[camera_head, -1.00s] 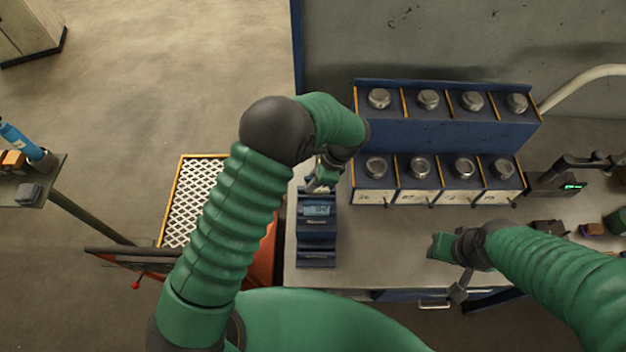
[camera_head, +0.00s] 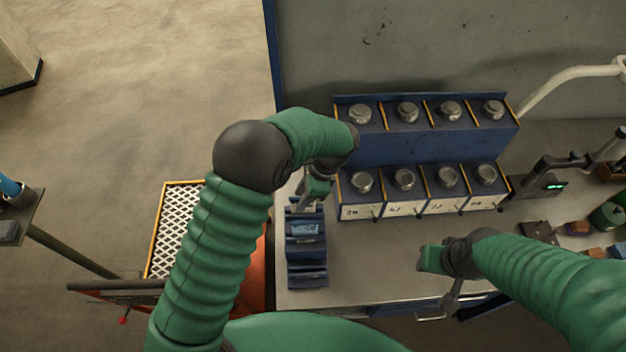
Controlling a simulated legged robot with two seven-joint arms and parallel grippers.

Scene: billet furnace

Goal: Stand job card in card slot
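A dark blue stepped holder (camera_head: 307,272) stands at the left end of the bench; its tiers look like card slots. A small pale blue card-like panel with dark marks (camera_head: 305,229) shows in its middle part; I cannot tell whether it is the job card or a label. My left gripper (camera_head: 307,205) points down at the back of the holder, just behind the panel. Its fingertips are small and partly hidden, so its opening and any grip are unclear. My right gripper (camera_head: 453,298) is low at the bench's front edge, its fingers too small to read.
A blue two-tier rack (camera_head: 410,145) with several metal-capped compartments and white labels stands behind. A device with a green display (camera_head: 553,185) and small parts are at the right. The bench (camera_head: 375,265) is clear between holder and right arm. A mesh-topped cart (camera_head: 175,230) stands left.

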